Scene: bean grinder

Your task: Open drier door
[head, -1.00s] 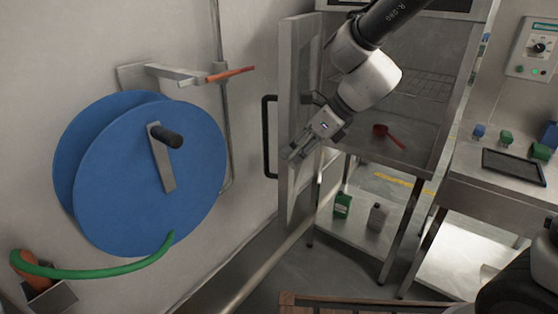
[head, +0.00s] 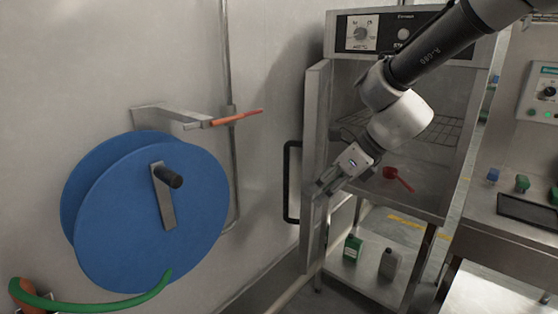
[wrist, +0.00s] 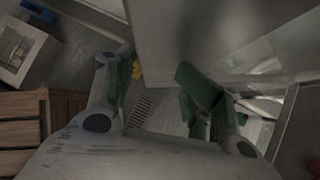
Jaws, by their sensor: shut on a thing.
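The drier (head: 345,38) stands at the upper right of the head view, its front open. Its door (head: 316,110) is swung wide open to the left and shows nearly edge-on. A black handle (head: 291,182) is on the door's outer face, toward the wall. My gripper (head: 322,188) is at the door's free edge, low on the door, and is shut on the door. In the wrist view the grey door panel (wrist: 190,30) fills the upper middle, beside the green-padded fingers. The exact contact is partly hidden there.
A red scoop (head: 392,173) lies inside the drier, below a wire rack (head: 440,130). A green bottle (head: 352,247) and a grey bottle (head: 388,264) stand on the shelf below. A blue hose reel (head: 120,220) is on the left wall, with a bracket (head: 172,117) above it.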

